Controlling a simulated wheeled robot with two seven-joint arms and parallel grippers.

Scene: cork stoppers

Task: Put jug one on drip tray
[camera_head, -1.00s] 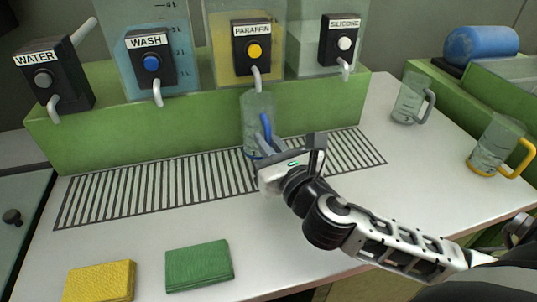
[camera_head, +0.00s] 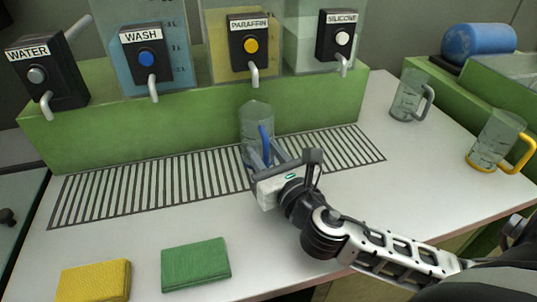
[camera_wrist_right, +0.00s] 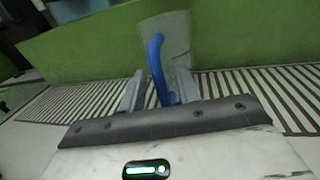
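A clear jug with a blue handle (camera_head: 254,120) stands upright on the slatted drip tray (camera_head: 130,190), in front of the paraffin tap and a little below its spout. I see no number on it. In the right wrist view the jug (camera_wrist_right: 181,45) has its handle toward me. My right gripper (camera_head: 267,160) is at the handle's lower part. In the wrist view its fingers (camera_wrist_right: 155,92) are apart, one on each side of the handle, with a gap visible on the left. The jug's base is partly hidden by the gripper. My left gripper is not in view.
Water, wash, paraffin and silicone taps (camera_head: 250,46) line the green stand (camera_head: 100,135) behind the tray. A grey-handled jug (camera_head: 407,98) and a yellow-handled jug (camera_head: 492,142) stand at right. Green (camera_head: 196,265) and yellow (camera_head: 94,281) cloths lie at front left.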

